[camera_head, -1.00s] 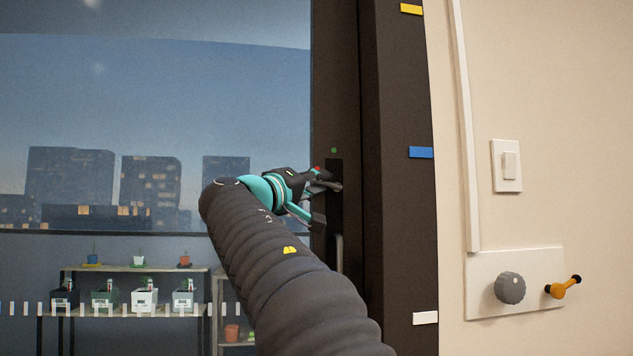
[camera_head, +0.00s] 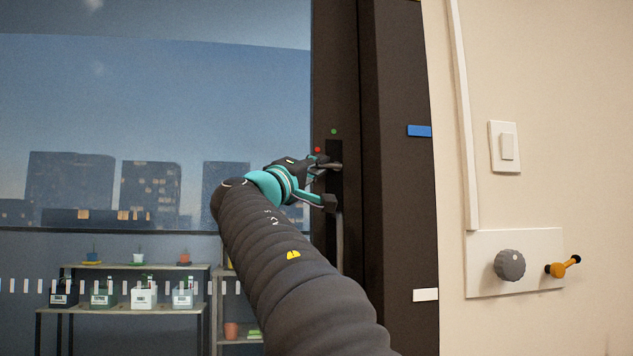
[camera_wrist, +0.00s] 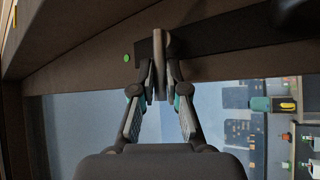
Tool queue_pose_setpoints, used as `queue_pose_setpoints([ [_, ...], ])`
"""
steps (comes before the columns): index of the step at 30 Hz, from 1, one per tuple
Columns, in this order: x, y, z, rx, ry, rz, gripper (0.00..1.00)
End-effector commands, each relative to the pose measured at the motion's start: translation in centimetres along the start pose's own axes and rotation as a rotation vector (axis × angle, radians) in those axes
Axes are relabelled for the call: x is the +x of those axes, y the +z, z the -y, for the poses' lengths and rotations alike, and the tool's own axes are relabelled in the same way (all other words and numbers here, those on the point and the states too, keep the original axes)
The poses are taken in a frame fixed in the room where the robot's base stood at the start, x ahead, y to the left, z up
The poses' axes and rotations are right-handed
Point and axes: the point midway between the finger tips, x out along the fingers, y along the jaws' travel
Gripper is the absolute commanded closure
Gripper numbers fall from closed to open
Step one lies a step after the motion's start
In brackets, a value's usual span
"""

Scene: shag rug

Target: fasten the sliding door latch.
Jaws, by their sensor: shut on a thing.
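The latch is a dark plate (camera_head: 335,152) set in the dark door frame, with a green dot above it and a red dot at its upper left. In the wrist view the latch lever (camera_wrist: 161,46) stands out from the plate. My gripper (camera_head: 331,185) is at the latch, its fingers reaching the plate from the left. In the wrist view my gripper (camera_wrist: 160,78) has one finger on each side of the lever and is shut on it. The fingers partly hide the lever in the head view.
A light switch (camera_head: 505,147), a grey knob (camera_head: 509,265) and an orange handle (camera_head: 563,268) are on the wall to the right. The glass door pane (camera_head: 150,110) is on the left, with shelves of pots (camera_head: 140,268) behind it.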

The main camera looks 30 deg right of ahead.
Motion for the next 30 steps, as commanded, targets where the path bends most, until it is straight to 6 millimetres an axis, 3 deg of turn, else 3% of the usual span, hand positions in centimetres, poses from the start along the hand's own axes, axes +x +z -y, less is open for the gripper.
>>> queue_pose_setpoints([
  [15, -0.1, 0.1, 0.3, -0.038, 0.029, -0.03, 1.0],
  [16, -0.1, 0.1, 0.3, -0.038, 0.029, -0.03, 0.79],
  [17, -0.1, 0.1, 0.3, -0.038, 0.029, -0.03, 0.76],
  [26, -0.2, 0.1, 0.3, -0.037, 0.029, -0.03, 0.76],
  [30, -1.1, 0.1, 0.3, -0.036, 0.028, -0.032, 0.76],
])
